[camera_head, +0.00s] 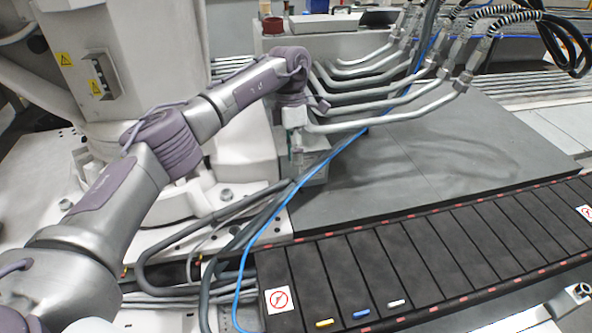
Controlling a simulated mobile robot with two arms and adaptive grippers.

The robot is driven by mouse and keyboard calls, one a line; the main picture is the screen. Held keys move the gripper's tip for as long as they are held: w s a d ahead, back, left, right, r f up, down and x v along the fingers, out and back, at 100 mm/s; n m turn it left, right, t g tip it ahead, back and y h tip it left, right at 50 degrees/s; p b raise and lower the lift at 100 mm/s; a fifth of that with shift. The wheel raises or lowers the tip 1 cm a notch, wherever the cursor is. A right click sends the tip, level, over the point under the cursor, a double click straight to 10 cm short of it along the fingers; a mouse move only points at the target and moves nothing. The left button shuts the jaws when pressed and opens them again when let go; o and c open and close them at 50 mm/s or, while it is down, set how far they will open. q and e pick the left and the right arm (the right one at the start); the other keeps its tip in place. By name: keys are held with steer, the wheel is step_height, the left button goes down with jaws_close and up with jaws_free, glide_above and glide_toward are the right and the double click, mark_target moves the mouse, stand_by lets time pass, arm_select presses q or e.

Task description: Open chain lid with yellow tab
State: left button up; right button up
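The dark cable chain (470,247) runs along the lower right as a row of black lid segments. The lid with the yellow tab (325,323) is the segment (307,281) near the chain's left end, at the bottom edge of the view. It lies flat in line with the others and looks closed. My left arm comes in from the left, and its gripper (296,150) hangs down at upper centre, well behind and above the chain, apart from the lid. Its fingers are small and unclear, so I cannot tell whether they are open. My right gripper is not in view.
Neighbouring lids carry a blue tab (361,314) and a white tab (397,303). A blue cable (262,227) and grey hoses (215,217) pass left of the chain. Metal pipes (370,92) stand near my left gripper. The grey plate (430,160) behind the chain is mostly clear.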

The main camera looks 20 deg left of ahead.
arm_select(q)
steer(key=v, duration=0.6)
stand_by(0.4)
